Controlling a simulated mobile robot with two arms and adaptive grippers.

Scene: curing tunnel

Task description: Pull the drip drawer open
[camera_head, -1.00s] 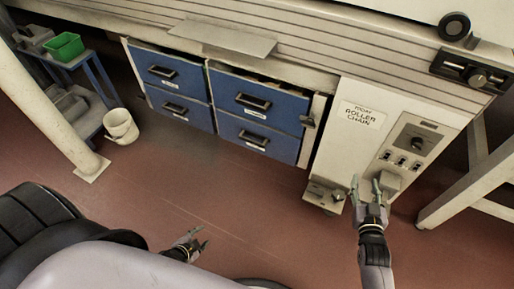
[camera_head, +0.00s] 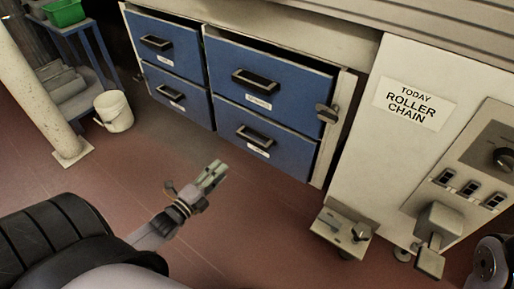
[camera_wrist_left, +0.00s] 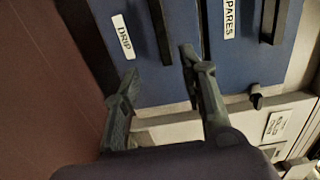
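The drip drawer (camera_head: 285,146) is the lower right of the blue drawers in the head view. It has a dark bar handle (camera_head: 255,135) and a small white label. It looks shut. In the left wrist view the label reads DRIP (camera_wrist_left: 122,37), with the handle (camera_wrist_left: 161,30) beside it. My left gripper (camera_head: 216,172) is in front of and below this drawer, apart from the handle. In the wrist view its two fingers (camera_wrist_left: 158,66) are spread with nothing between them.
The SPARES drawer (camera_head: 268,88) is above, with a latch (camera_head: 327,113) on the frame at its right. A control panel (camera_head: 480,170) and low bracket (camera_head: 342,232) stand to the right. A white bucket (camera_head: 114,111) and post (camera_head: 40,95) stand left. The floor before the drawers is clear.

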